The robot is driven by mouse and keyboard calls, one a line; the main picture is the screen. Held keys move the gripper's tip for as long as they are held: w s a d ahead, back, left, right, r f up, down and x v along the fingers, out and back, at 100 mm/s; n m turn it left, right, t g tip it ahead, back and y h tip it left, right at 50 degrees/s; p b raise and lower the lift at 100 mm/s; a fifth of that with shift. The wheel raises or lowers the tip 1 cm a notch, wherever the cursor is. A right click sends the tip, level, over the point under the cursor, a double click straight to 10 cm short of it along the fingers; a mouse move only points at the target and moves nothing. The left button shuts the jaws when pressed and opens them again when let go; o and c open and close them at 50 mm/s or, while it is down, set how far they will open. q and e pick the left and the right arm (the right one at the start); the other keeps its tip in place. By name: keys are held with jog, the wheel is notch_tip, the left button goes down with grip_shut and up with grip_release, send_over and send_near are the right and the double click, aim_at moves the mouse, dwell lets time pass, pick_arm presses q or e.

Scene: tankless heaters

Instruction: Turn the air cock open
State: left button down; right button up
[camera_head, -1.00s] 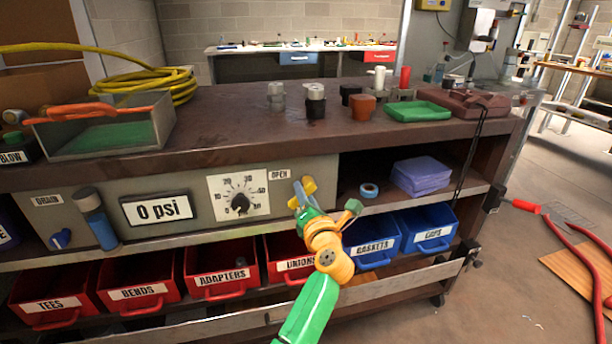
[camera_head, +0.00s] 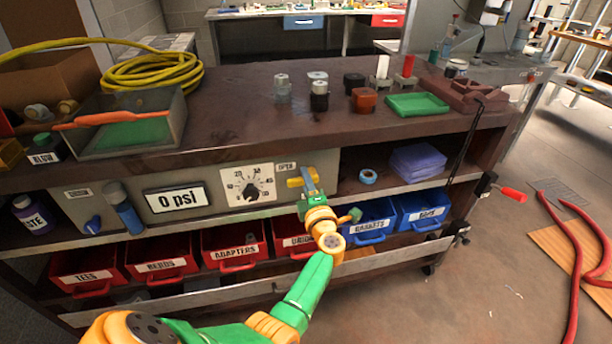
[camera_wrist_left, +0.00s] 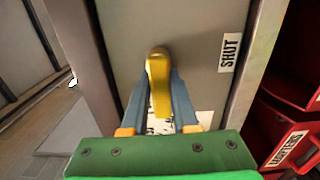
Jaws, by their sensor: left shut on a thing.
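The air cock's yellow handle (camera_head: 294,182) is on the grey panel, just below the OPEN label (camera_head: 286,166). It lies close to level in the head view, with its right part behind my gripper. My left gripper (camera_head: 309,181) reaches it from the front. In the left wrist view the yellow handle (camera_wrist_left: 159,80) stands between the blue fingers of my left gripper (camera_wrist_left: 161,92), which are shut on it. The SHUT label (camera_wrist_left: 230,52) is to the right of the handle there. My right gripper is not in view.
Left of the cock are a dial (camera_head: 247,186) and a display (camera_head: 176,199) reading 0 psi. Red bins (camera_head: 234,248) and blue bins (camera_head: 371,222) sit below. A shelf with a blue tape roll (camera_head: 368,177) is to the right. The bench top (camera_head: 230,110) is above.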

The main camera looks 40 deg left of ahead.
pick_arm(q)
jog(key=shift+m, duration=0.3)
jog(key=c, duration=0.7)
grip_release()
